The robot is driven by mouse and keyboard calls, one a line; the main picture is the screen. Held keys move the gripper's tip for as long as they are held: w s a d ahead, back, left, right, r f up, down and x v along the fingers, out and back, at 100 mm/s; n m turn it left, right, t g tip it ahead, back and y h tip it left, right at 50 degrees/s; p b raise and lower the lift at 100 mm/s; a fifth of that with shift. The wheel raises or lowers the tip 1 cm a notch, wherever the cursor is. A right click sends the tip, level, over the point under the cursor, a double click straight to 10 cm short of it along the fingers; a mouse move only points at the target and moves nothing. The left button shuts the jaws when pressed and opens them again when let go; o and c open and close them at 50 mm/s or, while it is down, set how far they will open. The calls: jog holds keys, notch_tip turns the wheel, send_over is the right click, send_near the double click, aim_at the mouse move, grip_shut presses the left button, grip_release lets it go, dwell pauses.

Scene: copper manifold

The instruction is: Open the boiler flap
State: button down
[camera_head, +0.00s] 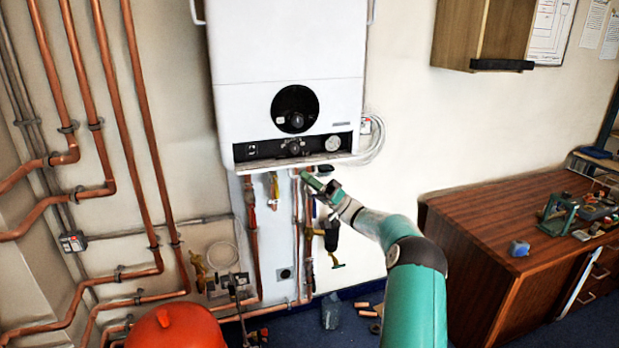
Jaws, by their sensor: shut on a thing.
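The white boiler (288,60) hangs on the wall at the upper middle. Its dark control strip with a knob and a round gauge (333,143) is exposed near the bottom. The boiler flap (300,161) shows as a thin white ledge below that strip, seemingly folded down. My gripper (304,174) reaches in from the lower right and is shut at the underside of the flap's edge. The fingertips are small and partly hidden, so the exact grip is hard to see.
Copper pipes (140,110) run down the left wall, and valves (331,238) hang below the boiler. A red vessel (177,328) stands at the lower left. A wooden desk (490,225) stands on the right, under a wall cabinet (485,35). Loose pieces lie on the floor.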

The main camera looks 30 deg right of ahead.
jog(key=shift+d+f+n+g+y, duration=0.15)
jog(key=shift+n+g+y, duration=0.15)
jog(key=shift+n, duration=0.2)
jog(key=c, duration=1.5)
grip_release()
jog(key=v, duration=1.3)
jog(key=shift+s+d+f, duration=0.15)
jog(key=shift+f, duration=0.15)
